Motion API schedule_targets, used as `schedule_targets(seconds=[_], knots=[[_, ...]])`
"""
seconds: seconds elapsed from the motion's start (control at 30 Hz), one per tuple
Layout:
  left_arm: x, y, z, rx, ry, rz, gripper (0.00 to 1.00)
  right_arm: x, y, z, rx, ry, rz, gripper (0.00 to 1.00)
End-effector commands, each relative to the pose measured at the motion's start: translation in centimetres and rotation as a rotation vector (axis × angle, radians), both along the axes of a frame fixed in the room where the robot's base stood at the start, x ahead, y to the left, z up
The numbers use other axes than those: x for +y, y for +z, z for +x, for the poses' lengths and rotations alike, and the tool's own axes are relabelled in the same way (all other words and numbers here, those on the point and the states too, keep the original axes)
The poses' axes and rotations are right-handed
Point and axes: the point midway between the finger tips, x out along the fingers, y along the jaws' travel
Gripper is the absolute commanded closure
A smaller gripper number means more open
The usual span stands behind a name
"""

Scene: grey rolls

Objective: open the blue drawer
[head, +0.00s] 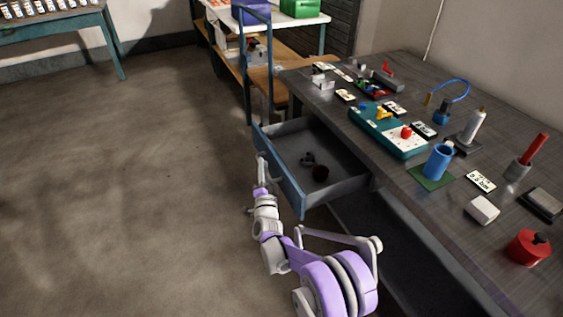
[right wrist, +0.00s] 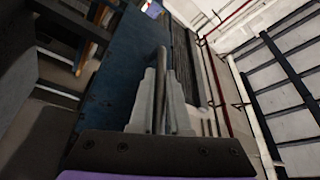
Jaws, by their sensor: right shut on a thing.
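The blue drawer (head: 283,176) is pulled out from under the workbench in the head view. Its inside shows, with a few small dark objects lying in it. My right gripper (head: 260,163) is at the outer side of the drawer's blue front. In the right wrist view the gripper (right wrist: 160,85) is shut on the drawer's bar handle (right wrist: 161,62), in front of the blue front panel (right wrist: 118,75). My left gripper is not in view.
The workbench top (head: 385,165) above the drawer carries a teal box (head: 389,131), a blue cup (head: 438,162), a red pot (head: 528,247) and other small items. A blue-framed shelf unit (head: 243,65) stands behind the drawer. The floor (head: 130,180) to the left is clear.

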Motion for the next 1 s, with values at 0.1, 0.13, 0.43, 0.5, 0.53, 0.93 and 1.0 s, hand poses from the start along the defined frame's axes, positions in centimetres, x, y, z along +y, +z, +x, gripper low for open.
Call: schedule_targets(seconds=[0.1, 0.13, 0.43, 0.5, 0.53, 0.93, 1.0], knots=[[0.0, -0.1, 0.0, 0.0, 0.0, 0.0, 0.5, 1.9, 0.0, -0.7, 0.0, 0.002, 0.002, 1.0], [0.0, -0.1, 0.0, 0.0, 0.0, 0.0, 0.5, 2.2, 0.0, -0.8, 0.0, 0.002, 0.002, 1.0], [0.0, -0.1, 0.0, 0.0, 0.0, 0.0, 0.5, 4.0, 0.0, -1.5, 0.0, 0.0, 0.001, 1.0], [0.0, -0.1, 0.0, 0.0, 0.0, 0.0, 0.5, 4.1, 0.0, -1.5, -0.001, -0.001, 0.001, 1.0], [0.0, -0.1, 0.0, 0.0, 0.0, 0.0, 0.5, 4.1, 0.0, -1.5, -0.001, -0.001, 0.001, 1.0], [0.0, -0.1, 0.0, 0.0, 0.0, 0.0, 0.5, 4.1, 0.0, -1.5, -0.001, -0.001, 0.0, 0.64], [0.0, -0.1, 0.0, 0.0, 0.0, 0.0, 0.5, 4.1, 0.0, -1.5, -0.001, -0.001, 0.0, 0.55]])
